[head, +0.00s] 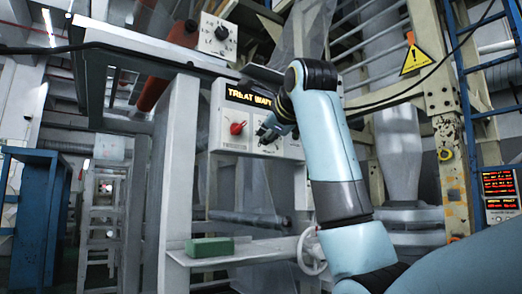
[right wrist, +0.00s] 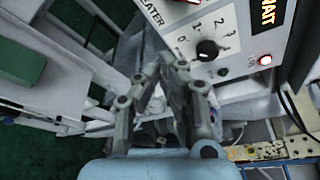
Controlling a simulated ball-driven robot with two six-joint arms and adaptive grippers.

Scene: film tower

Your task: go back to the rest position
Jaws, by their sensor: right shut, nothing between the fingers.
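My right arm rises from the lower right in the head view. Its gripper (head: 268,133) is in front of the white control panel (head: 222,105) with the lit "TREAT WAIT" display, and partly hides the panel's right part. In the right wrist view, the fingers of this gripper (right wrist: 174,66) are shut with nothing between them. A black knob (right wrist: 207,50) on a numbered dial is just beyond the fingertips there, and I see no clear contact. My left gripper is not in view.
A red knob (head: 237,128) is on the panel's left part. A green block (head: 210,247) lies on a grey shelf (head: 262,250) below, beside a handwheel (head: 311,252). A grey post (head: 177,180) stands left. A yellowish column (head: 440,60) and blue ladder (head: 483,70) stand right.

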